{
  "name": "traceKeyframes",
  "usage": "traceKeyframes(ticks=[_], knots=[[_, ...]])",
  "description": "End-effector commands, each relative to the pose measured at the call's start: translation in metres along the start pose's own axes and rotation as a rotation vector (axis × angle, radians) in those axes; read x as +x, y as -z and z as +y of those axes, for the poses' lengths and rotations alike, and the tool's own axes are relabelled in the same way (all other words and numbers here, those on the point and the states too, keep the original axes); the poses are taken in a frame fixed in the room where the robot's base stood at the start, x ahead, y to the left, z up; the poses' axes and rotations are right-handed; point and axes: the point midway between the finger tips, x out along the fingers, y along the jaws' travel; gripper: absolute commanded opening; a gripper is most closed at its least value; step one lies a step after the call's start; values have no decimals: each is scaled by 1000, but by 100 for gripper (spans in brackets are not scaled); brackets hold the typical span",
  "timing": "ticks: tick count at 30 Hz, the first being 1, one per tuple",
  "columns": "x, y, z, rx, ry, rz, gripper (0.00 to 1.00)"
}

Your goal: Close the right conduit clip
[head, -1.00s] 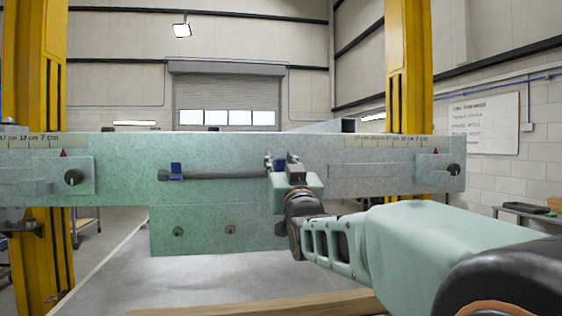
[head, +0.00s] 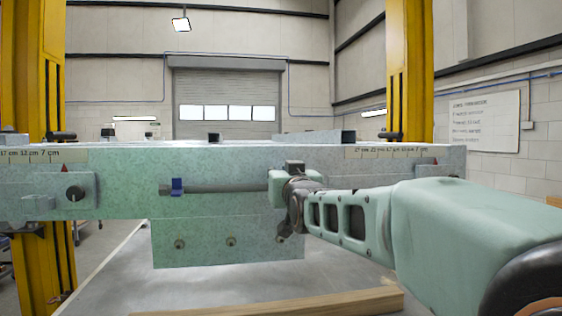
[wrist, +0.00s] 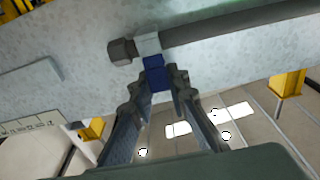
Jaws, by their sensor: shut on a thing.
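A dark conduit (head: 225,188) runs along the face of the pale green beam. The left conduit clip (head: 177,187), blue, sits around its left part. My gripper (head: 280,178) is at the conduit's right end and hides the right clip in the head view. In the wrist view the blue right clip (wrist: 155,74) lies between the fingertips of my gripper (wrist: 160,85), below a pale block at the conduit's (wrist: 230,24) end, beside a dark hex nut (wrist: 122,50). The fingers are shut on this clip. I cannot tell whether it is fully closed.
The pale green beam (head: 115,200) spans the view, with a black knob (head: 75,193) at its left and a plate (head: 200,245) below. Yellow posts (head: 410,75) stand behind it. A wooden bar (head: 280,306) lies in front, low down.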

Motion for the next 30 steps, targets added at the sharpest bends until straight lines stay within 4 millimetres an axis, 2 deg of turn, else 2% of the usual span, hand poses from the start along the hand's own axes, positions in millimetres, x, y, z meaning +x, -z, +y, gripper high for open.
traceKeyframes(ticks=[1, 15, 30], knots=[[2, 9, 1, 0, -2, -37, 0], [11, 3, 1, 0, -2, -312, 0], [12, -1, 0, 0, 0, -363, 0]])
